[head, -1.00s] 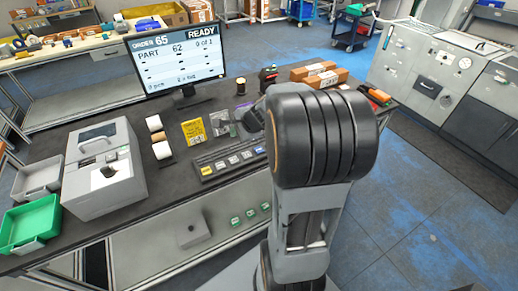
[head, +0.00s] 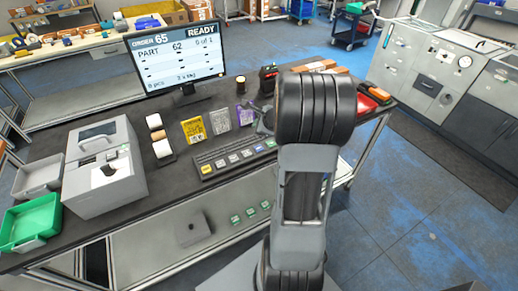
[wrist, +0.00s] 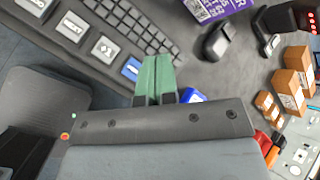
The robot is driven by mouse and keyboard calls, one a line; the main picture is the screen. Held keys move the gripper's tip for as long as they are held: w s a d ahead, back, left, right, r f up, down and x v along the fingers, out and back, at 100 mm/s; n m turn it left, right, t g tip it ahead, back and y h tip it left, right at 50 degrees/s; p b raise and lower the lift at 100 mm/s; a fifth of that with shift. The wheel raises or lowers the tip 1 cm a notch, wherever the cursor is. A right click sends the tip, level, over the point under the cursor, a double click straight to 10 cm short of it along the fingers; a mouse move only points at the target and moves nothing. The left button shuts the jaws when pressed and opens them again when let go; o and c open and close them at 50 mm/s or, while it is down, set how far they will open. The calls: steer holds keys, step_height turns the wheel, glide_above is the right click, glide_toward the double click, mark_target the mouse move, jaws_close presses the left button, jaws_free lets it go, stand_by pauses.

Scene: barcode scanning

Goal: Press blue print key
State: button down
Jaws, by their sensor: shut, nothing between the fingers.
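In the wrist view my gripper (wrist: 155,78) has its green fingers pressed together, with nothing between them. The fingers point at the key row of the keyboard (wrist: 130,28). A blue key (wrist: 131,68) with a pale label shows just left of the fingertips. Another blue piece (wrist: 192,95) shows right of the fingers, partly hidden by the gripper body; I cannot tell what it is. In the head view the keyboard (head: 228,158) has a yellow key (head: 207,169) at its left end and a blue key (head: 258,148) toward its right. Contact with a key cannot be told.
The monitor (head: 178,58) stands behind the keyboard and reads READY. A black mouse-like object (wrist: 216,42) and boxes (wrist: 292,82) lie to the right. A grey printer-like machine (head: 103,165) stands left.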

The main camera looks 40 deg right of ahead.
mark_target(258, 149)
steer(key=shift+f+b, duration=3.6)
steer(key=shift+f, duration=0.65)
steer(key=shift+f+b, duration=0.85)
steer(key=shift+b, duration=0.2)
steer(key=shift+r, duration=0.15)
steer(key=shift+r+p, duration=0.7)
steer(key=shift+r, duration=0.1)
step_height(258, 149, up, 5)
steer(key=p, duration=0.4)
stand_by(0.3)
